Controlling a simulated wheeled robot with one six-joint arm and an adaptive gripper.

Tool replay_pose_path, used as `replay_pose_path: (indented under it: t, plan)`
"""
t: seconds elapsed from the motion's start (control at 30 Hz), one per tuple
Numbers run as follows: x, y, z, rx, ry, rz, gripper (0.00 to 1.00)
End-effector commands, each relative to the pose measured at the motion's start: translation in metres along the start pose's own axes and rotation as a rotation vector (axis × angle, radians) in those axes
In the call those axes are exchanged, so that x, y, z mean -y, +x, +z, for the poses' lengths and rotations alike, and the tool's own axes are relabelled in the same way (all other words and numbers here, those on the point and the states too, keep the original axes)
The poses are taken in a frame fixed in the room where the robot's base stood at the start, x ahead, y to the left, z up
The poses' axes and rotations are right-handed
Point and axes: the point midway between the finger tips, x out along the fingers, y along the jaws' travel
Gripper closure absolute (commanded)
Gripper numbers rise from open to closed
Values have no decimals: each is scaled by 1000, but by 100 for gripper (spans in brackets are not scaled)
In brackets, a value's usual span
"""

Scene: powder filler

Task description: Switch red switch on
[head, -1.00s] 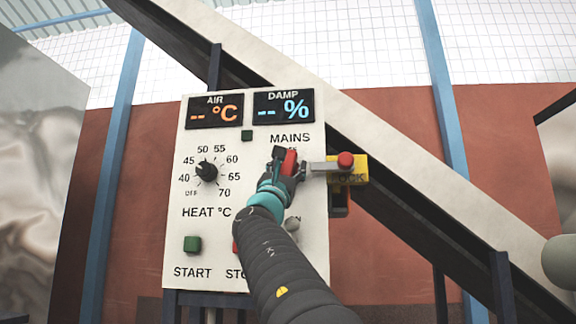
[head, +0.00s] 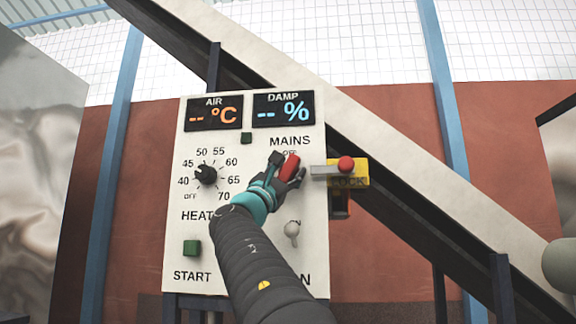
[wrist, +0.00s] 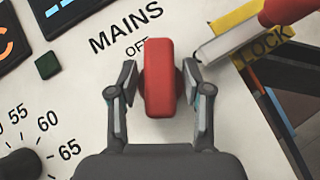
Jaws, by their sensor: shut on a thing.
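The red switch handle (head: 289,165) sits under the MAINS and OFF labels on the white control panel (head: 226,145). In the wrist view the red handle (wrist: 158,78) stands between the fingers, its upper end beside OFF. In the head view it leans to the right of upright. My gripper (head: 286,170) is shut on the handle, one finger on each side. The gripper also shows in the wrist view (wrist: 159,84).
A yellow LOCK block (head: 349,180) with a grey bar and red knob (head: 346,163) is close right of my gripper. A heat dial (head: 206,173) is to the left. A green START button (head: 191,247) and a small toggle (head: 291,229) are below. My arm covers the panel's lower middle.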

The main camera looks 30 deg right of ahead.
Motion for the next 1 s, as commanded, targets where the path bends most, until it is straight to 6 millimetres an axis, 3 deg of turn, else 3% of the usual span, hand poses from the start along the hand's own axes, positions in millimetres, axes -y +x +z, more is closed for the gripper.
replay_pose_path:
  t: [0.4,1.0]
  plan:
    - [-2,0,-1,-2,247,-243,86]
    - [-1,0,0,-1,374,-372,86]
